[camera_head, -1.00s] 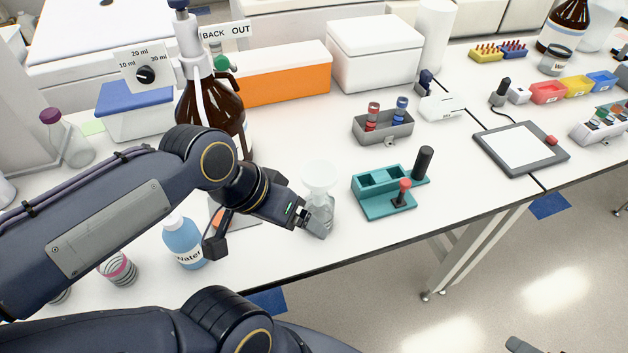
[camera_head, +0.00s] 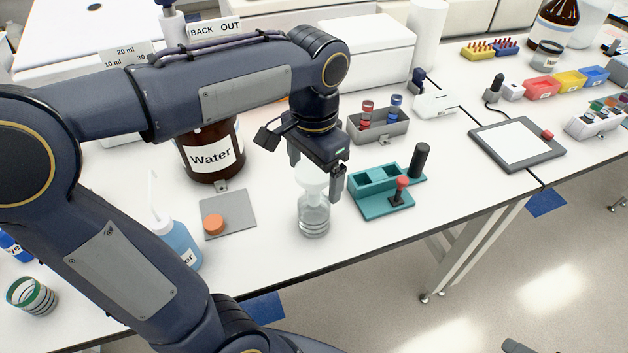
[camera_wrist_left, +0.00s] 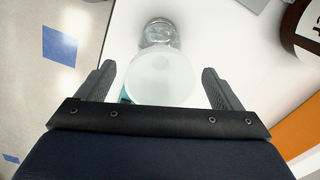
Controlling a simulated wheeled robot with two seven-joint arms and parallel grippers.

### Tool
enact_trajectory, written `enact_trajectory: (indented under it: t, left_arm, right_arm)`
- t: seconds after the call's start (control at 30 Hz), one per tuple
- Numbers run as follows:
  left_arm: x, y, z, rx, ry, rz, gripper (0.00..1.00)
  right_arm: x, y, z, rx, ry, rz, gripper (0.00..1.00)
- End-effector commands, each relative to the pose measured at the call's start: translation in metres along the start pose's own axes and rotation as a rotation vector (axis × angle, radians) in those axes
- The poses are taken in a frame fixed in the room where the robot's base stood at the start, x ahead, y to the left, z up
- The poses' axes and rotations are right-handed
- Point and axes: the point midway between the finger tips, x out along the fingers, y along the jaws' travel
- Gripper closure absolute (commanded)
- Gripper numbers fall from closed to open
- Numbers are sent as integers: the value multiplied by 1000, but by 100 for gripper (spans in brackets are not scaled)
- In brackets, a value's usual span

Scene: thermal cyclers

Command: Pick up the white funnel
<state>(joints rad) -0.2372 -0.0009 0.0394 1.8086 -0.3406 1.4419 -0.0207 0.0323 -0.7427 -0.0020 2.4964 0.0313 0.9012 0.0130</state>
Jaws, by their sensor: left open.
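The white funnel (camera_head: 311,180) sits in the mouth of a clear glass bottle (camera_head: 314,217) near the table's front edge. In the left wrist view the funnel (camera_wrist_left: 162,77) shows its round, wide top between the two fingers, with the bottle (camera_wrist_left: 160,32) beyond it. My left gripper (camera_head: 316,182) points down over the funnel, open, with a finger on either side of it. In the left wrist view the open left gripper (camera_wrist_left: 160,86) shows a gap on both sides of the funnel. The funnel's upper part is partly hidden by the gripper in the head view. My right gripper is not in view.
A teal holder (camera_head: 385,203) with a red-topped piece stands just right of the bottle. A grey pad (camera_head: 240,217) with an orange cap and a blue water bottle (camera_head: 182,243) stand to the left. A grey tube box (camera_head: 385,127) stands behind.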

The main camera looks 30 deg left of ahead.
Motion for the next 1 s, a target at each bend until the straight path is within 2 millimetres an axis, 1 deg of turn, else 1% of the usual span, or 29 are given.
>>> enact_trajectory:
  t: [0.03, 0.13, 0.37, 0.47, 0.63, 0.67, 1.0]
  left_arm:
    - [8, 0, 1, 0, -3, 0, 13]
    - [15, 0, 0, 0, -1, 0, 13]
    - [16, 0, 0, 0, 1, 0, 13]
    - [16, 0, 0, 0, 1, 0, 23]
    - [16, 0, 0, 0, 1, 0, 45]
    - [16, 0, 0, 0, 1, 0, 48]
    - [14, 0, 0, 0, 2, 0, 48]
  right_arm:
    - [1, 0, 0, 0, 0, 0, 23]
    - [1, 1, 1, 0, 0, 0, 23]
    - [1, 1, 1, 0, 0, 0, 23]
    - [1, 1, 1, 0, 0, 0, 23]
    - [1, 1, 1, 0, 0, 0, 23]
    - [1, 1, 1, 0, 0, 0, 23]
    - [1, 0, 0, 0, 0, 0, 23]
